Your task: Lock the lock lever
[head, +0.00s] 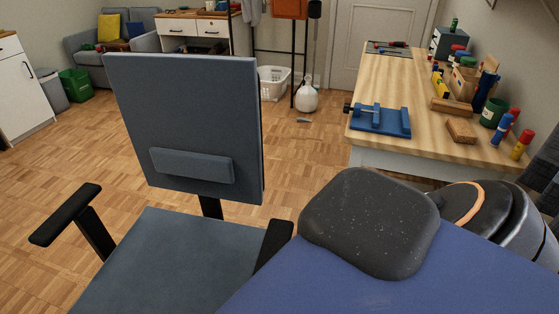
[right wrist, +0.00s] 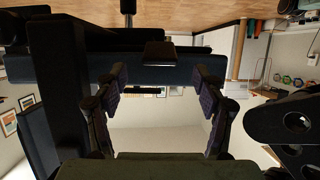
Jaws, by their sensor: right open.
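The blue-grey office chair (head: 185,110) stands at the left of the head view, with its back upright and its seat (head: 170,260) in front. The right wrist view is upside down and shows what looks like the seat (right wrist: 230,68) edge-on. A small dark block (right wrist: 160,54) shows at the seat's underside and may be the lock lever; its position is hard to tell. My right gripper (right wrist: 160,82) is open and empty, its fingers spread either side of this block in the picture and apparently short of it. My left gripper is not in view.
The chair's black armrests (head: 66,215) stick out at its sides. A wooden workbench (head: 385,78) with a blue vise (head: 381,120) and several tools stands at the right. A white basket (head: 273,82) and jug (head: 307,98) stand behind. Parquet floor is clear between chair and bench.

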